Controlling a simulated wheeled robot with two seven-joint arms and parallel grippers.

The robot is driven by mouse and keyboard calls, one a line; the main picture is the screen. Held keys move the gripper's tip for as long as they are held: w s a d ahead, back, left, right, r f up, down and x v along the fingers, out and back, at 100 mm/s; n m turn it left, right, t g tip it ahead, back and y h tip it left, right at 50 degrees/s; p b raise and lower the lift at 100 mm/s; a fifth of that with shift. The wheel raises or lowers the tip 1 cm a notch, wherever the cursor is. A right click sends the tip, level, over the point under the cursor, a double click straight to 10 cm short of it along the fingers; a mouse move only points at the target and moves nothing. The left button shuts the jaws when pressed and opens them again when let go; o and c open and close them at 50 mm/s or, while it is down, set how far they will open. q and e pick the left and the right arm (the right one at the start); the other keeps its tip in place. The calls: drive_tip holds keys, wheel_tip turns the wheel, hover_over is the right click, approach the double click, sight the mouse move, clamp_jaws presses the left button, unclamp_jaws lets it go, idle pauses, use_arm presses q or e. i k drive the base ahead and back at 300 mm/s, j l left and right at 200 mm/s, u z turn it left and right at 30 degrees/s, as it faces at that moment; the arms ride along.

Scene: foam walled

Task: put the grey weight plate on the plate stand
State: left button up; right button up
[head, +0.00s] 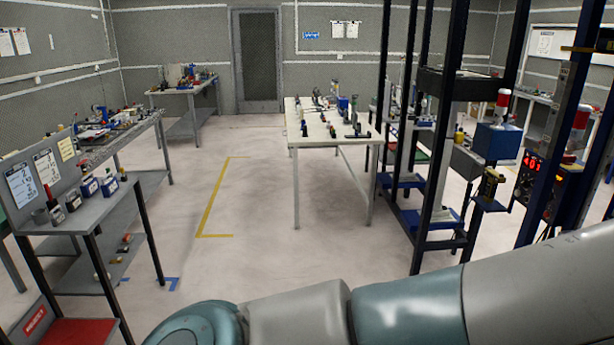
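I cannot make out a grey weight plate or a plate stand in the head view. Small items on the white table (335,142) in the middle of the room are too small to tell apart. One of my arms lies across the bottom right and hides the floor there. Neither gripper shows in the view.
A grey shelved bench (62,219) with bottles and boxes stands at the left. Another bench (184,89) is at the back left. A tall dark rack (434,150) with blue shelves stands at the right. The floor around the yellow tape (211,204) is clear.

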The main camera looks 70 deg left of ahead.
sight(83, 223)
drive_tip(key=u, duration=1)
drive_tip(key=j+u, duration=0.15)
drive_tip(key=u, duration=0.3)
drive_tip(key=i+j+u, duration=0.1)
drive_tip(key=u, duration=0.3)
drive_tip(key=i+j+u, duration=0.1)
drive_tip(key=u, duration=0.35)
drive_tip(key=i+j+u, duration=0.55)
drive_tip(key=u, duration=0.2)
drive_tip(key=i+u, duration=0.4)
drive_tip(key=i+l+u, duration=0.15)
drive_tip(key=i, duration=1.3)
